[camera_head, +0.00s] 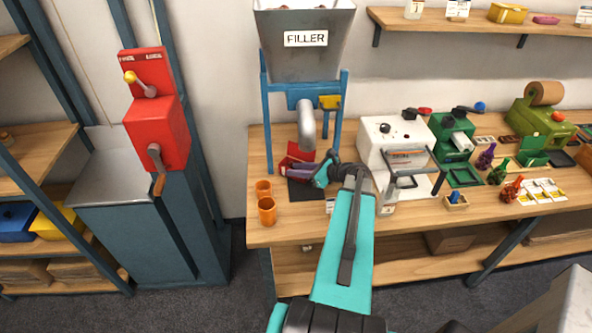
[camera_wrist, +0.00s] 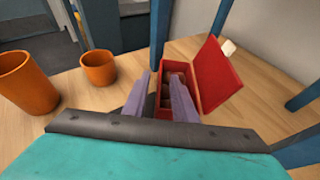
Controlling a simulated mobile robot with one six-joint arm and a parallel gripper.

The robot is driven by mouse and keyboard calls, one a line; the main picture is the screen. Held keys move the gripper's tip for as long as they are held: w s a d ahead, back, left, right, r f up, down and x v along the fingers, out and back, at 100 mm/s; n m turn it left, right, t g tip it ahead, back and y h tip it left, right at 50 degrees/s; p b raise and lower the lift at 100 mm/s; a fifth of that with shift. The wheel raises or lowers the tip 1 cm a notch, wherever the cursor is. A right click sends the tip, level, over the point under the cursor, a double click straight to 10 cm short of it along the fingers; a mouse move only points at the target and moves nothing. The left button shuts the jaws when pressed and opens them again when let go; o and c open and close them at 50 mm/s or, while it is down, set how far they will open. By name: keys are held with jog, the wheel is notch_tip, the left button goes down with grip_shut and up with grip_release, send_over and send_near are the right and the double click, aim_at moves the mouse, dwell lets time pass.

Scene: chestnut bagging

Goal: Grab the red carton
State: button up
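The red carton (camera_head: 293,152) stands on the wooden workbench under the filler's grey spout. In the wrist view the red carton (camera_wrist: 217,76) has its lid swung open to the right, and brown round pieces show inside. My gripper (camera_head: 310,173) is at the carton's front. In the wrist view my gripper (camera_wrist: 158,88) is open, with purple fingers spread apart. The left finger is beside the carton's left wall; the right finger overlaps the carton's opening. Whether either finger touches the carton, I cannot tell.
Two orange cups (camera_wrist: 99,67) stand left of the carton. The filler's blue frame (camera_head: 268,125) rises around the carton. A white machine (camera_head: 392,140) and a green machine (camera_head: 452,135) stand to the right. A red lever box (camera_head: 158,125) is at left.

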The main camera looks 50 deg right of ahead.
jog(key=shift+p+x, duration=0.5)
jog(key=shift+x, duration=1.3)
jog(key=shift+c, duration=0.3)
grip_shut()
